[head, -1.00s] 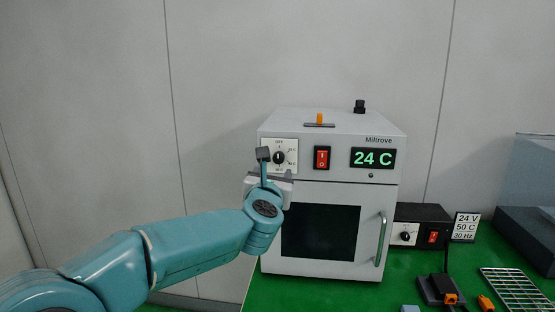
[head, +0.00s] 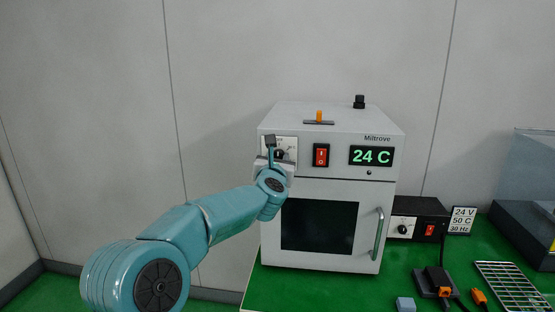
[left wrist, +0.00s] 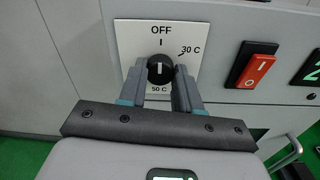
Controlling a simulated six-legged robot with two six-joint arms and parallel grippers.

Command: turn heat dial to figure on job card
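The black heat dial (left wrist: 160,68) sits on a white plate (left wrist: 128,38) on the oven (head: 330,185). Its white pointer line stands upright, toward OFF; marks 30 C and 50 C show at right and bottom. My left gripper (left wrist: 160,80) has its fingers on either side of the dial, open; I cannot tell whether they touch it. In the head view my left gripper (head: 272,155) partly covers the plate. The oven display (head: 371,156) reads 24 C. My right gripper is out of view.
A red rocker switch (head: 321,155) is right of the dial. The oven door handle (head: 378,235) stands out at its right. A black box (head: 425,208) with a dial and switch, a wire rack (head: 508,285) and orange connectors (head: 478,297) are on the green bench.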

